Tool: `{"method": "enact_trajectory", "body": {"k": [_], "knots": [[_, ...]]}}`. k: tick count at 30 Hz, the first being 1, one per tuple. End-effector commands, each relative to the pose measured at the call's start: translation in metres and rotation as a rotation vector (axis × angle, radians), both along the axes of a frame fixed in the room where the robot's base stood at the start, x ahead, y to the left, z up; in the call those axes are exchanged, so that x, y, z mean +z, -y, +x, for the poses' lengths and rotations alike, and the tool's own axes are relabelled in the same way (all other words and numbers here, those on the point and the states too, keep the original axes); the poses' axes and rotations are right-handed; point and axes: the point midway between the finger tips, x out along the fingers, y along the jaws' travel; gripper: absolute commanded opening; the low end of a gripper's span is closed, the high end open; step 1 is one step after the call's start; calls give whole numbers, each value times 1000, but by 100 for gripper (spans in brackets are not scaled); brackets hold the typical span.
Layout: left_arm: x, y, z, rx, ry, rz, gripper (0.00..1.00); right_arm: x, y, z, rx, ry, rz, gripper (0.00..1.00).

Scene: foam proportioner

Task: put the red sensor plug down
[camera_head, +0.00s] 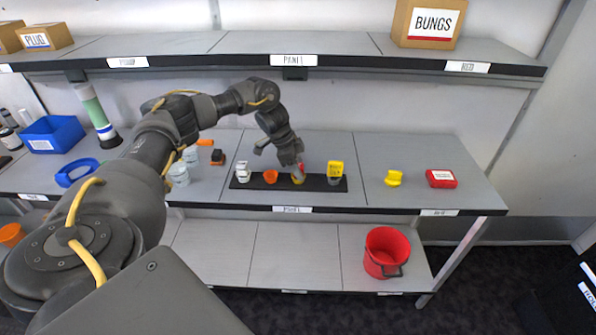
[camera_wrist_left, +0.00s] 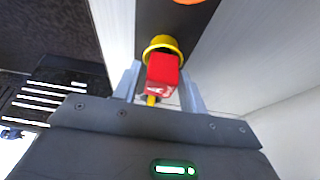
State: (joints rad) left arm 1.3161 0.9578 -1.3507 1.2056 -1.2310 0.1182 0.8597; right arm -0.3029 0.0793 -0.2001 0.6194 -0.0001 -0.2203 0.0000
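The red sensor plug (camera_wrist_left: 163,70) is between my left gripper's fingers in the left wrist view, in line with a yellow round holder (camera_wrist_left: 164,43). My left gripper (camera_head: 297,172) is low over the black strip on the bench in the head view and mostly hides the plug. In the left wrist view, the fingers of the left gripper (camera_wrist_left: 160,76) stand either side of the plug, with a narrow gap on its left side. Whether the plug is fully seated cannot be told. My right gripper is not in view.
On the black strip (camera_head: 222,196) stand white (camera_head: 242,170), orange (camera_head: 270,176) and yellow-topped (camera_head: 335,170) pieces close by. A yellow piece (camera_head: 394,178) and red box (camera_head: 441,178) lie right. A red bucket (camera_head: 388,250) is on the lower shelf. An upper shelf (camera_head: 205,44) overhangs.

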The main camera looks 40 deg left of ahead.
Motion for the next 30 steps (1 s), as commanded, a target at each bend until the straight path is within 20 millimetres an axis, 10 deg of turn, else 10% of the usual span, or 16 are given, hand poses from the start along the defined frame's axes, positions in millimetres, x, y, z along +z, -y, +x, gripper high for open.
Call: {"method": "enact_trajectory", "body": {"k": [9, 20, 30], "knots": [[1, 0, 0, 0, 0, 0, 2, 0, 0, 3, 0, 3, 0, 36], [8, 0, 1, -1, 2, -1, 2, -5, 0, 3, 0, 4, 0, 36], [67, 26, -17, -8, 8, -1, 2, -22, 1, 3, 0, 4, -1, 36]]}}
